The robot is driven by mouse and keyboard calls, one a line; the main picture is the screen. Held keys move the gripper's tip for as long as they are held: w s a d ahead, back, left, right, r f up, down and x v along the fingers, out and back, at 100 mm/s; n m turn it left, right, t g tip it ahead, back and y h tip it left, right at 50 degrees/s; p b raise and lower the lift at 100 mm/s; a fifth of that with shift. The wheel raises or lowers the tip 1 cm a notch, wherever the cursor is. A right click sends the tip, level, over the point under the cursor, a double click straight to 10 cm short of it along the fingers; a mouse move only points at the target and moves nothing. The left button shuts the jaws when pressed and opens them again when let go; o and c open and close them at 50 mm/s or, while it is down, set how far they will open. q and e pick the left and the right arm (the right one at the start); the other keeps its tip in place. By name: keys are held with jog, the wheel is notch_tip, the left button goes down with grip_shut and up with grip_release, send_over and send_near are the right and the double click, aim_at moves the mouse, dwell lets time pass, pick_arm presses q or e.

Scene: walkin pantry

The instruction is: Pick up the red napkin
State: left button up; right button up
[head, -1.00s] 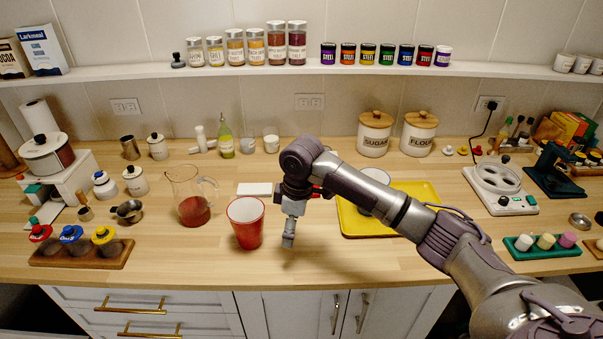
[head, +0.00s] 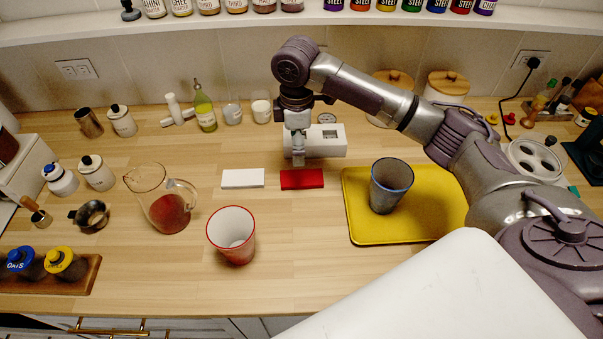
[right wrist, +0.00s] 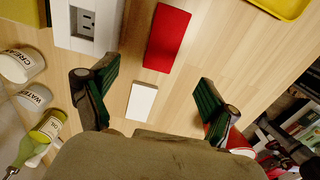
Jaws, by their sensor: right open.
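The red napkin (head: 302,179) is a flat folded rectangle on the wooden counter, between a white folded napkin (head: 243,178) and the yellow tray. It also shows in the right wrist view (right wrist: 167,38), ahead of the fingers. My right gripper (head: 297,158) hangs above the counter just behind the red napkin in the head view, apart from it. In the right wrist view its two green-padded fingers (right wrist: 155,95) are spread wide with nothing between them but counter and the white napkin beyond. My left gripper is not in view.
A red cup (head: 232,240) and a glass jug (head: 165,205) stand to the left. A white device (head: 328,141) sits right behind the gripper. Counter in front of the napkin is clear.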

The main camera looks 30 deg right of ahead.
send_over(297, 178)
jog(key=f, duration=0.4)
jog(key=shift+w+d+f, duration=0.25)
jog(key=shift+f, duration=0.25)
jog(key=shift+f+p, duration=0.2)
jog(key=shift+p, duration=0.15)
jog(key=f, duration=0.1)
jog(key=f+p, duration=0.1)
jog(key=f, duration=0.2)
jog(key=shift+s+a+f+p, duration=0.2)
jog(key=shift+s+a+p, duration=0.05)
jog(key=shift+a+p, duration=0.05)
jog(key=shift+f, duration=0.3)
jog(key=c, duration=0.8)
